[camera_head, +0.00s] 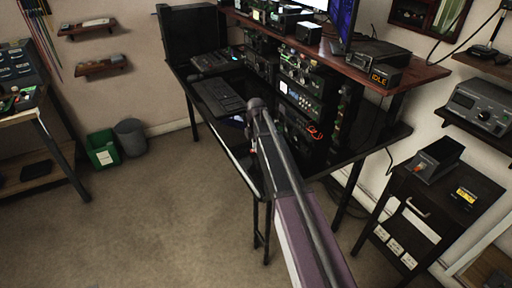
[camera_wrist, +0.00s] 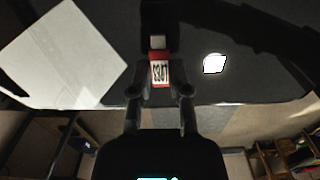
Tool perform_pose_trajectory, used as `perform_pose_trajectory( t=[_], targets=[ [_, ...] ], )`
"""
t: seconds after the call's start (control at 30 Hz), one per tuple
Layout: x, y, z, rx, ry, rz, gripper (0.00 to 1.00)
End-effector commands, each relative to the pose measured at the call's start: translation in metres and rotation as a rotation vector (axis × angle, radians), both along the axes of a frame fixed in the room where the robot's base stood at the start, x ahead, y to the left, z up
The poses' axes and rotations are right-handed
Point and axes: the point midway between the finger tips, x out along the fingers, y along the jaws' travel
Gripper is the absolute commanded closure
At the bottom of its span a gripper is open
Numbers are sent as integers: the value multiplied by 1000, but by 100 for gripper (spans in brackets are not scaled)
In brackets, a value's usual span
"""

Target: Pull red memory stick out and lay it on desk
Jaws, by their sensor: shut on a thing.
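In the wrist view, a red memory stick (camera_wrist: 160,74) with a white printed label sits between the two fingertips of my gripper (camera_wrist: 160,90). My gripper is shut on it. A pale plug end (camera_wrist: 158,42) shows beyond the red body, in front of a dark block (camera_wrist: 158,14). I cannot tell whether the plug is still seated in that block. The black desk (camera_wrist: 255,85) lies beneath. In the head view, my own arm hides most of the stick and my gripper, near the front edge of the desk (camera_head: 205,112).
A pale sheet-like patch (camera_wrist: 65,55) lies left of the stick, and a small bright white patch (camera_wrist: 214,63) lies right of it. In the head view, a keyboard (camera_head: 218,96) is on the desk, with stacked radio units (camera_head: 301,97) behind and to the right.

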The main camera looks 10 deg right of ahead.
Motion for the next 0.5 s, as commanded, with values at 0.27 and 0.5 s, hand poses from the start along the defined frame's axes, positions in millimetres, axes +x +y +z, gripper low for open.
perform_pose_trajectory(
  t=[0.27, 0.5],
  targets=[
    [0, 0, -4, 0, 0, 0, 100],
    [0, 1, -7, 0, 0, 1, 100]
  ],
)
